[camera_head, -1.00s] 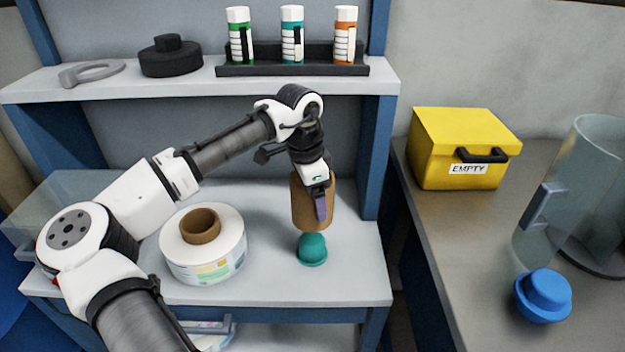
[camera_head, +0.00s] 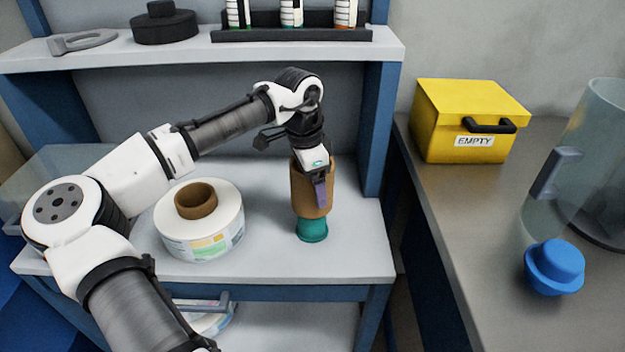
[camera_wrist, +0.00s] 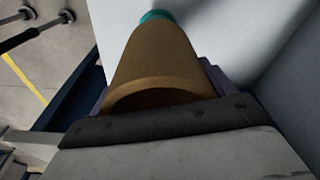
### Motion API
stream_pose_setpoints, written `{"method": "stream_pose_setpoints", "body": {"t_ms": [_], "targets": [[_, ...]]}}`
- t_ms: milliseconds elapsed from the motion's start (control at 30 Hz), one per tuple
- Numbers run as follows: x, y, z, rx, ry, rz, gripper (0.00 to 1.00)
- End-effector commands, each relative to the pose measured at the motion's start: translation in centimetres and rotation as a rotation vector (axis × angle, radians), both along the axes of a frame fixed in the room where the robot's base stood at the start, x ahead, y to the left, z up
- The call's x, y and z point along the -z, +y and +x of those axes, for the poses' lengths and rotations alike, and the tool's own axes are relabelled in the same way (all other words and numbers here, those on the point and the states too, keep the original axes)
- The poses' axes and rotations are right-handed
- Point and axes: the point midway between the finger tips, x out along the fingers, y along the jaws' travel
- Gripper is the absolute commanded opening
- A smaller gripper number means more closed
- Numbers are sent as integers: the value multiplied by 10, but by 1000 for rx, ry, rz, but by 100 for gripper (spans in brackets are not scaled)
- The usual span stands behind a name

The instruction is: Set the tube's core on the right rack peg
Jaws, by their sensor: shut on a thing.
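The brown cardboard core (camera_head: 302,197) is upright in my gripper (camera_head: 319,188), which is shut on its upper wall. The teal peg (camera_head: 312,230) stands on the white bench shelf directly below the core. The core's lower end meets the peg in the picture and hides its top; I cannot tell whether it is around the peg or just above it. In the wrist view the core (camera_wrist: 160,60) points away from my gripper (camera_wrist: 158,88), and a bit of teal peg (camera_wrist: 157,15) shows at its far end.
A white label roll (camera_head: 215,225) with a brown core stands left of the peg. A blue upright post (camera_head: 379,130) is close on the right. A yellow box (camera_head: 465,115) marked EMPTY and a blue knob-topped piece (camera_head: 555,266) are on the right counter. Bare bench surrounds the peg.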

Motion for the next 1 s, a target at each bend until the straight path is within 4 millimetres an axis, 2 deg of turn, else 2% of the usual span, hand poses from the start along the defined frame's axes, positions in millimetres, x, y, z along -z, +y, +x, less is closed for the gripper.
{"method": "stream_pose_setpoints", "body": {"t_ms": [167,1000], "targets": [[1,0,0,0,0,-1,58],[35,0,0,1,0,-1,58]]}}
